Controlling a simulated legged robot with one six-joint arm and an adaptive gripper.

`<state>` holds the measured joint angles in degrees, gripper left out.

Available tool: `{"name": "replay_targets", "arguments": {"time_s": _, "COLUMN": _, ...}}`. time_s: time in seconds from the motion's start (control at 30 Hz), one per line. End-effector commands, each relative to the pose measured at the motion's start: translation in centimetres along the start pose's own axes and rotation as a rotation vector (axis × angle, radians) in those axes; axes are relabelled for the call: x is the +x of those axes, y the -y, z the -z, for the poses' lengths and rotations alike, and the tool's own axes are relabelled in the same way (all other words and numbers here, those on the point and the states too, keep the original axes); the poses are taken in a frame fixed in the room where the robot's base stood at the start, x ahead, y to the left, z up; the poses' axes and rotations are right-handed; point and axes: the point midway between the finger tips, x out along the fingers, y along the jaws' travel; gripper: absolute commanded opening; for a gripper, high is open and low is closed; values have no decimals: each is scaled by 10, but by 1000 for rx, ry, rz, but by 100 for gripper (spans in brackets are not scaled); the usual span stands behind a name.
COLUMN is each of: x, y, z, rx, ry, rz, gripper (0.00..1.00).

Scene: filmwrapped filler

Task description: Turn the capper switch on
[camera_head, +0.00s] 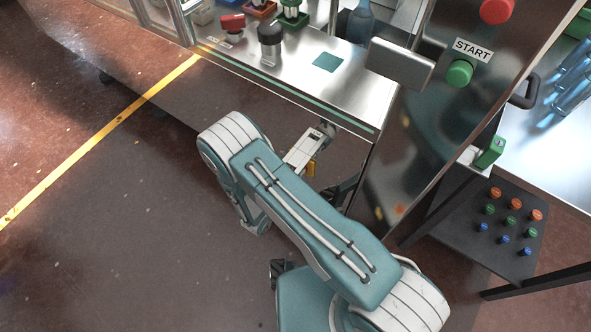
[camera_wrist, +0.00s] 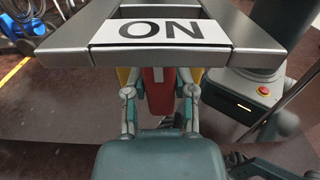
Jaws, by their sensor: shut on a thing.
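In the wrist view, a red lever (camera_wrist: 158,92) stands between the two fingers of my gripper (camera_wrist: 159,78), which is shut on it. The yellow finger pads flank the lever on both sides. Just beyond is a grey metal frame (camera_wrist: 262,32) with a white ON label (camera_wrist: 160,30). The lever's upper end is hidden behind this frame.
A dark rack of coloured caps (camera_head: 480,225) is lower right. Floor at left is clear.

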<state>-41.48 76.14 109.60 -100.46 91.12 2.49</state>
Motion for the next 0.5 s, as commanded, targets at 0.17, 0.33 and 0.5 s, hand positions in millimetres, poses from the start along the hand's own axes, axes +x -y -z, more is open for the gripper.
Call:
{"name": "replay_targets", "arguments": {"time_s": 0.17, "x": 0, "y": 0, "z": 3, "rx": 47, "ry": -8, "rz": -3, "gripper": 0}}
{"name": "replay_targets", "arguments": {"time_s": 0.33, "x": 0, "y": -1, "z": 2, "rx": 67, "ry": -8, "rz": -4, "gripper": 0}}
{"name": "replay_targets", "arguments": {"time_s": 0.5, "x": -1, "y": -1, "z": 2, "rx": 70, "ry": -8, "rz": -4, "gripper": 0}}
